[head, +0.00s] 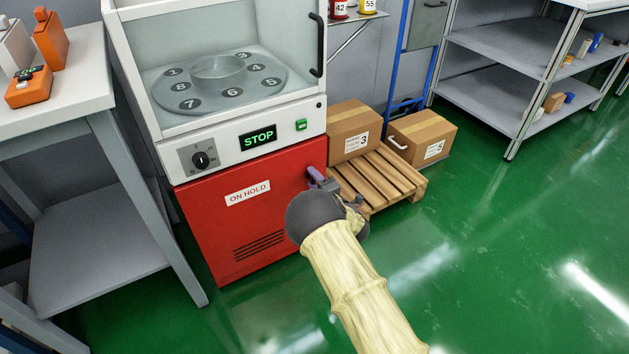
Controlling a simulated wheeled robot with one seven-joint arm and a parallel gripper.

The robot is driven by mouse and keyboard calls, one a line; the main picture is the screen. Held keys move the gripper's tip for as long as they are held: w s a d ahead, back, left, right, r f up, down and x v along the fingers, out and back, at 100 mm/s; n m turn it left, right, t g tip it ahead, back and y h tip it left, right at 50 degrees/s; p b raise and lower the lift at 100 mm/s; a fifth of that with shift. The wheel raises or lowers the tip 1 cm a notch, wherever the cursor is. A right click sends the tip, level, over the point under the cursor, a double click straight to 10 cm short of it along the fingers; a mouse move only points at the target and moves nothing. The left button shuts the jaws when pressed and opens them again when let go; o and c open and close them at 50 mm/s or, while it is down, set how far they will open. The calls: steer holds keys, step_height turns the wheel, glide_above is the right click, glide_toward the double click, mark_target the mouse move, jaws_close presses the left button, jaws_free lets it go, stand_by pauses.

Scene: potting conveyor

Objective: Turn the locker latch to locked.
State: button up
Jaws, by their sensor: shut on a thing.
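A red locker (225,225) with an "ON HOLD" label stands under a white machine. A small purple latch (315,176) sits at the upper right edge of its front. My gripper (327,186) is at this latch and is shut on it. My dark wrist and pale sleeved arm come up from below and hide the lower right part of the locker front. The exact turn of the latch is too small and too covered to tell.
The machine above has a "STOP" display (258,137), a black knob (201,160) and a numbered turntable (218,84). A grey table (75,125) is at left. Green floor is clear at right.

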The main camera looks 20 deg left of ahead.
steer(key=o, duration=1)
steer(key=p+v, duration=0.6)
steer(key=v, duration=1.1)
steer(key=shift+s+d, duration=0.15)
steer(key=shift+s, duration=0.05)
